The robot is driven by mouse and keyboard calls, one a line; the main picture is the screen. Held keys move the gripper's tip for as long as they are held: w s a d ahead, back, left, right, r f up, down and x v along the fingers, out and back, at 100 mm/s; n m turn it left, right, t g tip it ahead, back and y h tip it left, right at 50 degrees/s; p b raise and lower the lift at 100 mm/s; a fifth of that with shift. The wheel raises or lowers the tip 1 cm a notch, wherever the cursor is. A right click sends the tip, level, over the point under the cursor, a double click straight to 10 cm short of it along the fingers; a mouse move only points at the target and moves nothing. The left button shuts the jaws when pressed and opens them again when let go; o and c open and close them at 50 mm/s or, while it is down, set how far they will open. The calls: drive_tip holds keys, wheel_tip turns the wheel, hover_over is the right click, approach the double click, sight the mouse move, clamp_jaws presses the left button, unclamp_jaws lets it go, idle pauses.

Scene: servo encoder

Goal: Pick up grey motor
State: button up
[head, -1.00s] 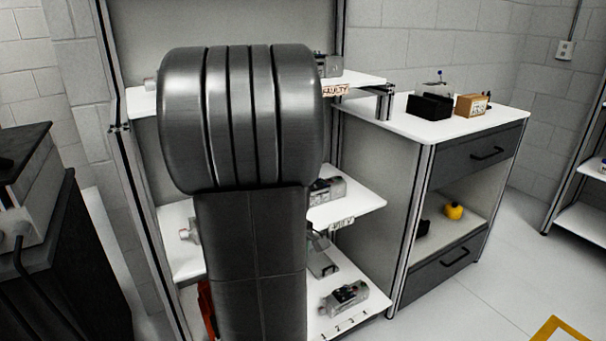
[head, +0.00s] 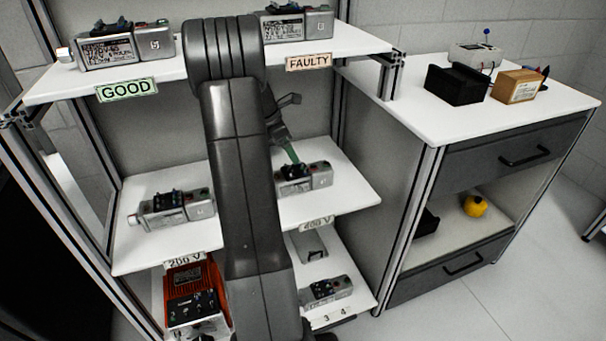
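Several grey motors sit on the shelves. One grey motor (head: 318,178) is on the right of the middle shelf, and another (head: 176,211) is on its left. On the top shelf, one motor (head: 126,45) stands by the GOOD label and one (head: 320,24) by the FAULTY label. A further grey motor (head: 328,289) lies on the lowest shelf at right. My gripper (head: 292,158) is partly hidden behind my arm, at the middle-right motor's left end. Whether it touches that motor, and its finger opening, cannot be made out.
A red unit (head: 191,285) stands at the lower left. The shelf board (head: 350,186) and metal posts (head: 395,75) frame the space tightly. To the right, a cabinet (head: 400,110) carries a black box (head: 455,85) and a brown box (head: 516,87).

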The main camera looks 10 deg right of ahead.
sight(300, 168)
drive_tip(key=b+x, duration=0.1)
drive_tip(key=x, duration=0.6)
drive_tip(key=shift+d+f+b, duration=0.1)
drive_tip(key=shift+f+b, duration=0.2)
drive_tip(key=shift+f, duration=0.1)
drive_tip(key=x, duration=0.1)
drive_tip(key=b+x, duration=0.1)
drive_tip(key=x, duration=0.3)
drive_tip(key=shift+s+f+b, duration=0.2)
drive_tip(key=shift+s+b, duration=0.1)
drive_tip(key=shift+b, duration=0.05)
drive_tip(key=shift+r, duration=0.1)
drive_tip(key=c, duration=1.4)
drive_tip(key=shift+w+r, duration=0.1)
drive_tip(key=shift+r, duration=0.05)
drive_tip(key=shift+c, duration=0.3)
